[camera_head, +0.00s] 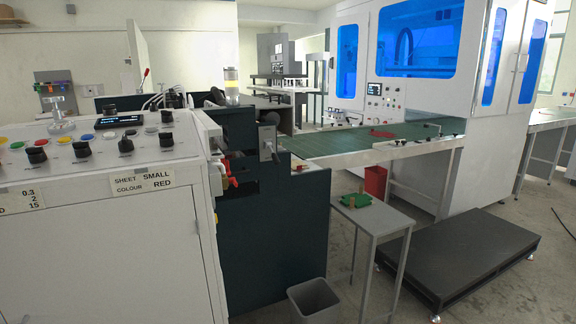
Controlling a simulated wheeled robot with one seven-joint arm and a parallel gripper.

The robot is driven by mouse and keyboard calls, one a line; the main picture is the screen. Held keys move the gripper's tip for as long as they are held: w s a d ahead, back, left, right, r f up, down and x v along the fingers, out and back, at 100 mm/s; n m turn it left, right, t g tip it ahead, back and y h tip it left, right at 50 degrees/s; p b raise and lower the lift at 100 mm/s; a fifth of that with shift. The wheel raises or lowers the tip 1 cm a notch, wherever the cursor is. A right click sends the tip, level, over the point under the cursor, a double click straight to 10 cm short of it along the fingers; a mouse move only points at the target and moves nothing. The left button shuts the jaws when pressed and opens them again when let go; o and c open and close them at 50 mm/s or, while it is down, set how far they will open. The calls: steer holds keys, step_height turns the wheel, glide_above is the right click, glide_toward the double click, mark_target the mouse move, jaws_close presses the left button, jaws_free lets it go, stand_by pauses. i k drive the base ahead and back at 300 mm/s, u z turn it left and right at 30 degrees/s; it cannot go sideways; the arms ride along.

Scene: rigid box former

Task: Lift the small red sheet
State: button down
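A small flat red piece (382,133) lies on the green conveyor belt (340,143), toward its far side. It looks like the small red sheet, but it is too small in view to make out its edges. A label (142,182) on the white control cabinet reads sheet small, colour red. My gripper is not in view.
The control cabinet (110,240) and a dark machine body (270,245) fill the left and middle. A small grey table (375,214) holds a green item. A red bin (376,181), grey bin (313,300) and low black platform (460,250) stand on the floor.

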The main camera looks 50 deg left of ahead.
mark_target(297, 164)
steer(key=u, duration=0.45)
steer(key=i, duration=0.95)
steer(key=u, duration=1.15)
steer(key=i, duration=2.2)
steer(key=u, duration=0.4)
